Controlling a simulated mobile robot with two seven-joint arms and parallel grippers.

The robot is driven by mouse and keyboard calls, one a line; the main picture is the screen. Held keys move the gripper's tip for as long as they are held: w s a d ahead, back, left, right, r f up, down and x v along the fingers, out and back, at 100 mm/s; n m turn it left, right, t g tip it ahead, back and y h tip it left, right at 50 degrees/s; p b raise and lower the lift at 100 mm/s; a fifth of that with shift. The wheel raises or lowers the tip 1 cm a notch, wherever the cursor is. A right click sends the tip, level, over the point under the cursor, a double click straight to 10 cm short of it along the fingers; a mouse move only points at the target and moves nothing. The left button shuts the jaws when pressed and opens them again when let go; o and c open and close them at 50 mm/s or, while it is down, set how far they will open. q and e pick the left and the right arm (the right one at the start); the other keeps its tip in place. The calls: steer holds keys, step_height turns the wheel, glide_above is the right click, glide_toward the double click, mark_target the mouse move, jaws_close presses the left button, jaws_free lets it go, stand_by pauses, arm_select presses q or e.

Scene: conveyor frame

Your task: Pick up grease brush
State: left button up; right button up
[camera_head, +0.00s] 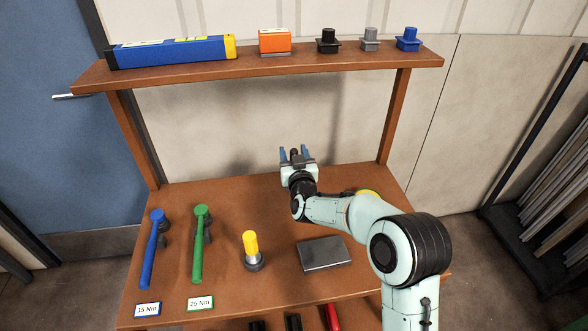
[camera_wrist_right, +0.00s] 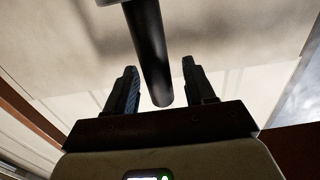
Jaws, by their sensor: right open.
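My right gripper (camera_head: 296,152) is above the back of the bench, pointing away toward the wall. It is open. A dark rod (camera_wrist_right: 150,60) with a rounded end lies between its two fingers in the right wrist view, with gaps on both sides. Its upper end meets a pale part at the picture's top edge. I cannot tell whether this rod is the grease brush. A yellow-handled tool (camera_head: 251,243) with a metal collar stands upright in a dark round base on the bench, left of my right arm. My left gripper is not in view.
The bench (camera_head: 225,300) holds a blue wrench (camera_head: 150,252), a green wrench (camera_head: 198,248) and a grey metal plate (camera_head: 324,254). A yellow object (camera_head: 367,193) is partly hidden behind my arm. The upper shelf (camera_head: 200,69) carries a blue case, an orange box and several small connectors.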

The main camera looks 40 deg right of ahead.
steer(key=shift+w+d, duration=0.25)
steer(key=shift+w, duration=0.3)
jaws_close()
steer(key=shift+r, duration=0.1)
